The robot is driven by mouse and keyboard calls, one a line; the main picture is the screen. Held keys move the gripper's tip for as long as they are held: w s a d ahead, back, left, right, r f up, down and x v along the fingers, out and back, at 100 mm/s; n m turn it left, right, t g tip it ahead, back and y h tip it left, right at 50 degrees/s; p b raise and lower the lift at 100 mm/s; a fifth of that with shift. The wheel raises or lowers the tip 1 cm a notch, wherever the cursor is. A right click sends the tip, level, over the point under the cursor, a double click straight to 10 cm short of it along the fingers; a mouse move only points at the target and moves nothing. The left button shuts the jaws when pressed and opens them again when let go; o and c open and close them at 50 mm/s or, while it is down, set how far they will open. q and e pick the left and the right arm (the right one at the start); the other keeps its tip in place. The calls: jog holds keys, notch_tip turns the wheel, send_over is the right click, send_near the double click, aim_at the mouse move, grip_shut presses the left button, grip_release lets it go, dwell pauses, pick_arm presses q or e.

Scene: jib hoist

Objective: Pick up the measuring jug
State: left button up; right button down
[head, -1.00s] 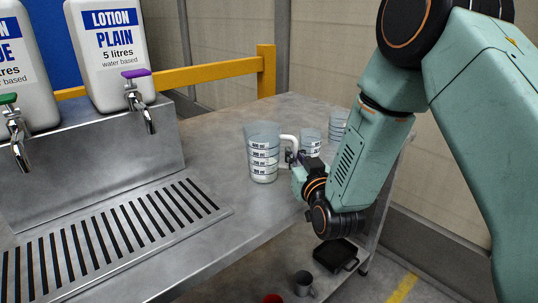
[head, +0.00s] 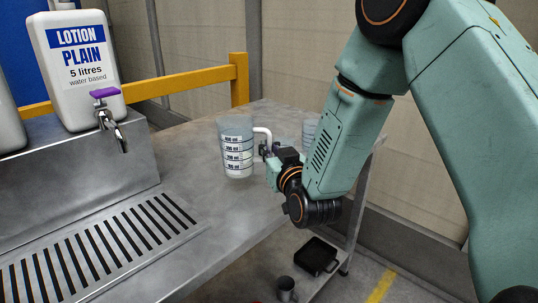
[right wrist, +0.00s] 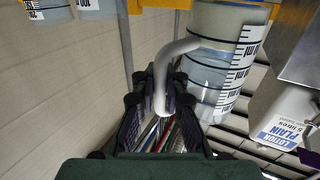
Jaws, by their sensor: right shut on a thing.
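The measuring jug (head: 236,150) is clear, with black-and-white level marks and a pale handle. It is upright over the metal bench in the head view and appears slightly raised, though the gap beneath is hard to see. My right gripper (head: 268,152) is at its right side, shut on the handle. In the right wrist view, the handle (right wrist: 162,90) lies between the fingers of the right gripper (right wrist: 155,100), with the jug body (right wrist: 215,75) to its right. My left gripper is not in view.
Another similar jug (head: 310,128) stands behind, partly hidden by my arm. A lotion bottle (head: 78,65) with a purple tap stands on a metal ledge at left, above a slotted drain (head: 100,245). A black tray (head: 316,256) and grey mug (head: 286,288) are on the lower shelf.

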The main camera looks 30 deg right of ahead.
jog(key=shift+r+p, duration=0.8)
jog(key=shift+r, duration=1.85)
